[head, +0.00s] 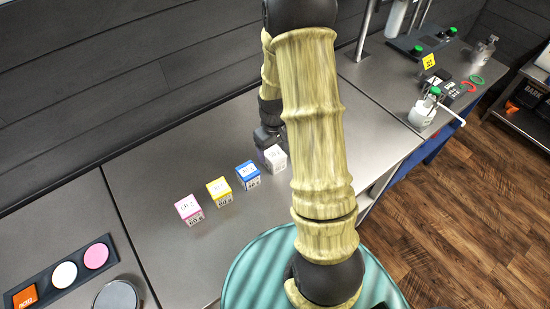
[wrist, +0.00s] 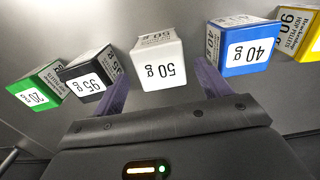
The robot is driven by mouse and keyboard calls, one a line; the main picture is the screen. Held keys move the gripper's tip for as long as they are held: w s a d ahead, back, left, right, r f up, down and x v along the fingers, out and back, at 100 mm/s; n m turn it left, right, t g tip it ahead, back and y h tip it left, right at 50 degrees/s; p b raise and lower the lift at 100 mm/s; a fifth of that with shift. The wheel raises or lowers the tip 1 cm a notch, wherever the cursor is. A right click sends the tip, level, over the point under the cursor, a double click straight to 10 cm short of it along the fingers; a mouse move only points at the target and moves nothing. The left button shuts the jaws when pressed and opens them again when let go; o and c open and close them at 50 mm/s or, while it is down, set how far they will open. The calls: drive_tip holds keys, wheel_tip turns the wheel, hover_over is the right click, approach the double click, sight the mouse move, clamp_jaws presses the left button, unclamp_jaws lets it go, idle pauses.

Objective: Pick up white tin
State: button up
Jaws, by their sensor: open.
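In the wrist view the white tin (wrist: 160,70) is near the middle, upright, with a "50 g" label. My gripper (wrist: 163,78) is open, with its two dark purple fingers on either side of the white tin's near part. No finger is seen to press on it, and how deep the tin sits between them is unclear. In the head view my arm hides most of the gripper and the tins beyond it.
The blue tin (wrist: 247,48) stands close right of the white one, and the black tin (wrist: 90,75) close left. A yellow tin (wrist: 299,32) and a green tin (wrist: 40,85) are farther out. A pink tin (head: 189,209) ends the row. The counter in front is clear.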

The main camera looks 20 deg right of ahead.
sight(274, 159)
idle(0.3)
drive_tip(key=shift+s+f+p, duration=0.15)
drive_tip(key=shift+f+p, duration=0.8)
drive_tip(key=shift+f, duration=1.65)
drive_tip(key=shift+a, duration=0.1)
drive_tip(key=c, duration=1.1)
drive_tip(key=shift+r, duration=0.1)
wheel_tip(274, 159, up, 10)
drive_tip(key=shift+f+b, duration=0.1)
drive_tip(key=shift+b, duration=0.95)
